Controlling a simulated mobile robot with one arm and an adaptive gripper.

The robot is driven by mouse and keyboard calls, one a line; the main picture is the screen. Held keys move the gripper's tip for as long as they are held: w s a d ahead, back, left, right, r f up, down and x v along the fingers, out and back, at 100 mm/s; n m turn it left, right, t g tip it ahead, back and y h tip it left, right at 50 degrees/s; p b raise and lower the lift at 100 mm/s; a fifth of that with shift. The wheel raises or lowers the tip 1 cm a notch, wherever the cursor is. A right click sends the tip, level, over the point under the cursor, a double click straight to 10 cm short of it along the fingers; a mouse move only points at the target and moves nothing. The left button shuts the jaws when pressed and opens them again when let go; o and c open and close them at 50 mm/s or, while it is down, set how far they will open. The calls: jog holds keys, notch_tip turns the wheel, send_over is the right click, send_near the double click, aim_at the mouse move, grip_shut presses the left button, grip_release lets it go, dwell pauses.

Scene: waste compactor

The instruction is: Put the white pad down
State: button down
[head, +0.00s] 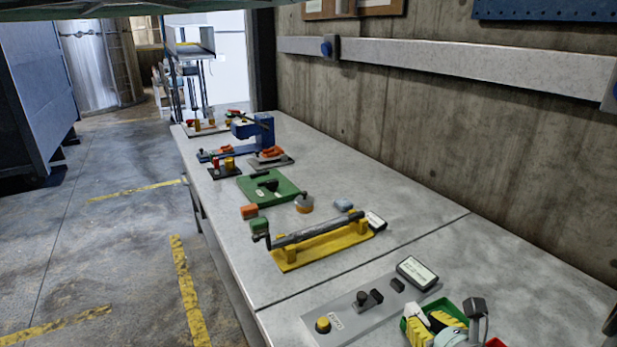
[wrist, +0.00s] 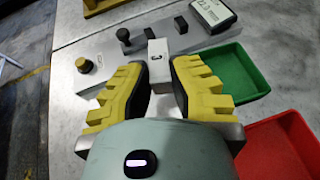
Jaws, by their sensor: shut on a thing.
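The white pad (wrist: 157,68) is a pale block with a dark mark on its end, seen between the yellow fingers in the wrist view. My gripper (wrist: 158,85) is shut on it. The pad is over or beside the right part of a grey control panel (wrist: 108,72); whether it touches anything below is hidden.
The panel carries a yellow knob (wrist: 84,65), a black knob (wrist: 123,35) and a display (wrist: 213,12). A green tray (wrist: 245,75) and a red tray (wrist: 280,145) lie right of my gripper, both looking empty. A yellow-based roller fixture (head: 320,243) stands farther along the bench (head: 410,220).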

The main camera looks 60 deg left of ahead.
jog(key=w+d+r+m+t+h+p, duration=0.35)
jog(key=w+d+r+m+h, duration=0.35)
jog(key=w+d, duration=0.35)
jog(key=w+d+r+m+t+h+p, duration=0.2)
jog(key=w+d+r+m+t+h, duration=0.35)
jog(key=w+d+r, duration=0.45)
jog(key=s+d+r+p, duration=0.1)
jog(key=s+r+p, duration=0.3)
jog(key=r+p, duration=1.2)
jog(key=s+r+m+p, duration=0.1)
jog(key=s+r+p, duration=0.3)
jog(key=r+p, duration=1.3)
jog(key=p, duration=0.5)
jog(key=shift+s+d+r, duration=0.15)
jog(key=shift+d+r, duration=0.15)
jog(key=shift+d, duration=0.1)
